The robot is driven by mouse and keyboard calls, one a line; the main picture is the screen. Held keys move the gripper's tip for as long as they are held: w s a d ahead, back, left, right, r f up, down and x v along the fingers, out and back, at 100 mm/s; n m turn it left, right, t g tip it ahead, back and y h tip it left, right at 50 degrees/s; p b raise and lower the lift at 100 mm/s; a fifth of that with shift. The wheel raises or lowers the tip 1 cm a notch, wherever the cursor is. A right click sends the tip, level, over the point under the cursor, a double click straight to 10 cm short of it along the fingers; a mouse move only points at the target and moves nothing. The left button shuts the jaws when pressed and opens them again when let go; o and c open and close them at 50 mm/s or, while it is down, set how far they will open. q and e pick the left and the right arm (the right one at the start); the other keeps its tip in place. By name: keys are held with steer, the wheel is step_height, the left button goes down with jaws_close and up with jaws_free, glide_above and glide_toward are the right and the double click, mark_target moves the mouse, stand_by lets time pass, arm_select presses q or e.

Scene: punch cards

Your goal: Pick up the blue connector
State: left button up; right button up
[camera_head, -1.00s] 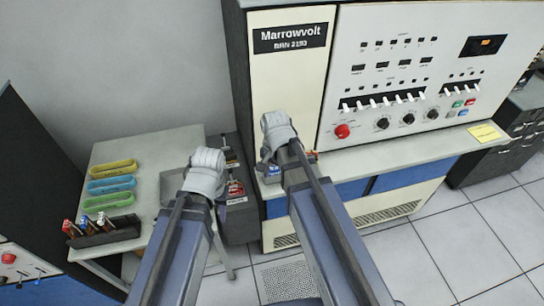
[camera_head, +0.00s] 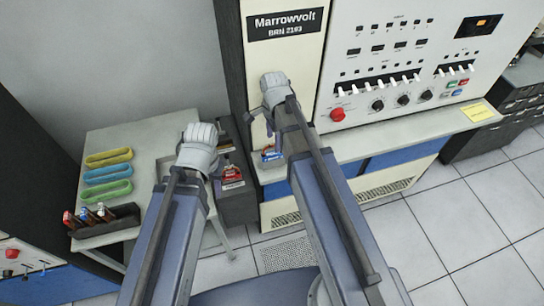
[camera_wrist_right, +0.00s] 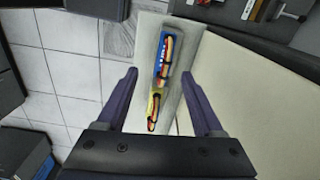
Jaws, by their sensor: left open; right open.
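The blue connector (camera_head: 270,153) lies on the ledge at the left front of the cream machine, partly hidden by my right arm. The right wrist view shows it as a blue block (camera_wrist_right: 161,50) with an orange-red cable looped beside it. My right gripper (camera_wrist_right: 159,78) is open and empty; the connector appears beyond its fingertips, roughly between them. A yellow piece (camera_wrist_right: 153,104) with similar cable lies in line with the blue one. In the head view my right gripper (camera_head: 262,122) is just above the ledge. My left gripper (camera_head: 200,147) is open, beside the dark bin, its fingers mostly hidden.
The machine's switch panel (camera_head: 405,75) rises behind the ledge. A dark bin (camera_head: 239,208) with red items stands left of it. The left table (camera_head: 146,145) holds yellow, blue and green trays and a dark rack (camera_head: 105,228). The ledge to the right is mostly clear.

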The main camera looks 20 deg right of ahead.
mark_target(273, 153)
steer(key=shift+w+m, duration=0.25)
steer(key=shift+m, duration=0.35)
step_height(273, 153, down, 8)
steer(key=b, duration=0.8)
steer(key=shift+w+r, duration=0.1)
jaws_close()
stand_by(0.5)
